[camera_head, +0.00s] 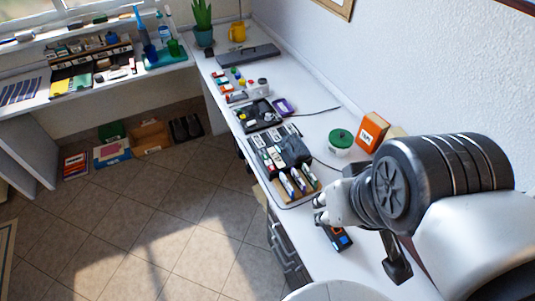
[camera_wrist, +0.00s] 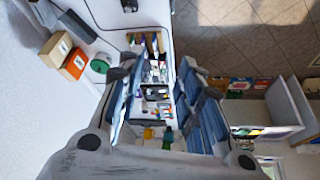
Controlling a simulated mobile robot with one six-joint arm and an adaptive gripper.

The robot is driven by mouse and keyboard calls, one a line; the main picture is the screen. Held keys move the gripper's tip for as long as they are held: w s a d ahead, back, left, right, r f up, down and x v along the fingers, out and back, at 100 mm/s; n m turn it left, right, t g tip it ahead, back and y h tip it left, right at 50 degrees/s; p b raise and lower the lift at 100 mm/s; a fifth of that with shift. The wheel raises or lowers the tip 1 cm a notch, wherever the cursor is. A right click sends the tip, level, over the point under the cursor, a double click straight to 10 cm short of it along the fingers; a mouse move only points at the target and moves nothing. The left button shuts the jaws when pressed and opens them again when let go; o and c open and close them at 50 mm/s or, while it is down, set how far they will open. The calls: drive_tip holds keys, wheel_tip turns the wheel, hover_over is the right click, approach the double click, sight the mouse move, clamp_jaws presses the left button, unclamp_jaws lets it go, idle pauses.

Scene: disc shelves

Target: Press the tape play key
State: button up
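I cannot clearly pick out the tape play key. A black device (camera_head: 259,117) with small lighter parts lies on the white counter, farther along it than my gripper. A small dark device with blue and orange patches (camera_head: 338,238) lies just below my gripper in the head view. I cannot tell which of them, if either, is the tape player. My gripper (camera_head: 319,208) is above the near part of the counter. In the wrist view my gripper (camera_wrist: 155,78) has its fingers spread wide, with nothing held between them.
An orange box (camera_head: 371,131) and a green-lidded tub (camera_head: 340,141) stand near the wall. A wooden tray (camera_head: 288,187) holds several pen-like items beside my gripper. A dark box (camera_head: 295,150) sits behind it. Cables cross the counter. The tiled floor (camera_head: 170,210) is open.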

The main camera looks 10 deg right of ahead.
drive_tip(key=shift+c, duration=0.3)
clamp_jaws()
idle(0.4)
idle(1.2)
